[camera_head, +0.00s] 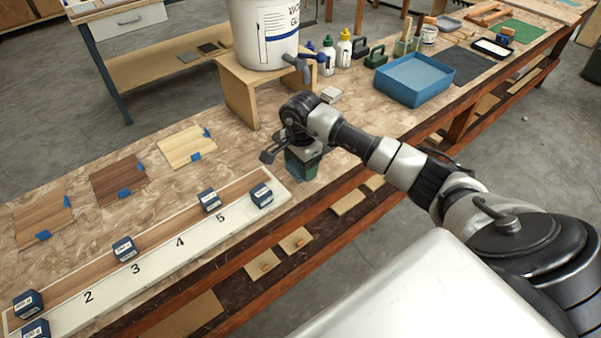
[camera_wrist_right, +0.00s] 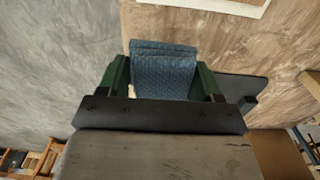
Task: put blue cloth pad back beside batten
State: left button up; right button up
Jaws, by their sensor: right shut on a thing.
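The blue cloth pad (camera_wrist_right: 163,72) looks folded and quilted in the right wrist view. My right gripper (camera_head: 302,168) is shut on it, with a green finger on each side. In the head view the gripper points down at the bench's near edge, just right of the numbered white board's end, and mostly hides the pad. I cannot tell whether the pad touches the bench. A long wooden strip (camera_head: 165,232), likely the batten, lies along the white board (camera_head: 160,262). My left gripper is not in view.
Several dark blue labelled blocks (camera_head: 125,248) sit along the strip and board. A wooden stand (camera_head: 241,98) with a white bucket (camera_head: 265,35) stands behind my gripper. A blue tray (camera_head: 413,80) is to the right. Bare bench lies between board and stand.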

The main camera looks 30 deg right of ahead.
aim_at(301, 174)
notch_tip(301, 174, down, 4)
jog(key=shift+r+p, duration=0.15)
jog(key=shift+p, duration=0.35)
jog(key=shift+f, duration=0.2)
jog(key=shift+f, duration=0.1)
jog(key=o, duration=0.5)
jog(key=shift+f+b, duration=0.1)
jog(key=shift+b, duration=0.2)
jog(key=shift+c, duration=0.2)
jog(key=o, duration=0.5)
jog(key=shift+c, duration=0.2)
